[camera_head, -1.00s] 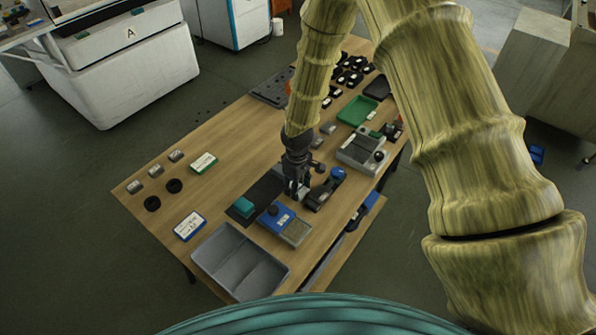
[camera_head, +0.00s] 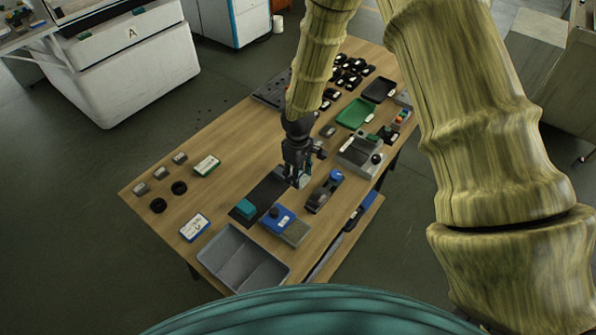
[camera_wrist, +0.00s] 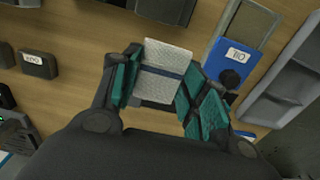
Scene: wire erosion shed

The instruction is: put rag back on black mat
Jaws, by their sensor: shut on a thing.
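The rag (camera_wrist: 168,72), pale and folded with a dark blue stripe, is between the teal-padded fingers of my gripper (camera_wrist: 162,88) in the wrist view. The gripper is shut on the rag. I cannot tell whether the rag touches the mat. A teal block (camera_head: 245,208) lies on the mat's near end.
A grey two-part bin (camera_head: 240,262) is at the near end.

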